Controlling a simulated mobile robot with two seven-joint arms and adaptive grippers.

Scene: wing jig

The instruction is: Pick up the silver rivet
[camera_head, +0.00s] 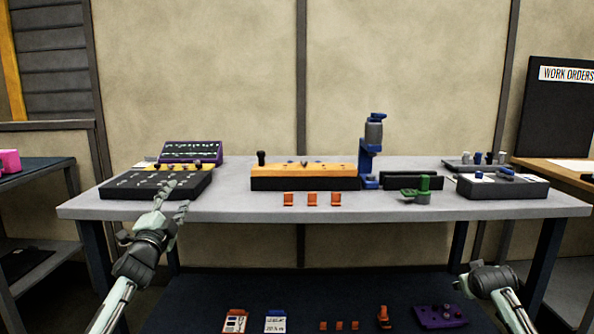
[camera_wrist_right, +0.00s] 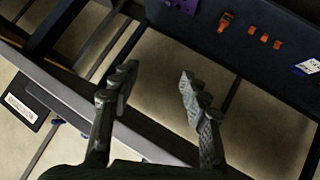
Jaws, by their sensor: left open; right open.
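No silver rivet can be made out for certain. Tiny fittings, too small to tell apart, sit on the black tray (camera_head: 150,190) at the table's left and along the orange-topped wing jig (camera_head: 320,176) in the middle. Small grey and blue pieces stand on the tray at the right back (camera_head: 460,164). My left gripper (camera_head: 176,196) is open, at the front edge of the black tray, with nothing seen between its fingers. My right gripper (camera_wrist_right: 158,72) is open and empty in the right wrist view, low in front of the table's right side.
A purple rack (camera_head: 190,151) stands behind the black tray. A blue and grey upright tool (camera_head: 371,150) and a green fixture (camera_head: 420,190) stand right of the jig. Several orange clips (camera_head: 312,199) lie at the front. The lower shelf (camera_head: 200,290) holds cards and a purple tray (camera_head: 440,316).

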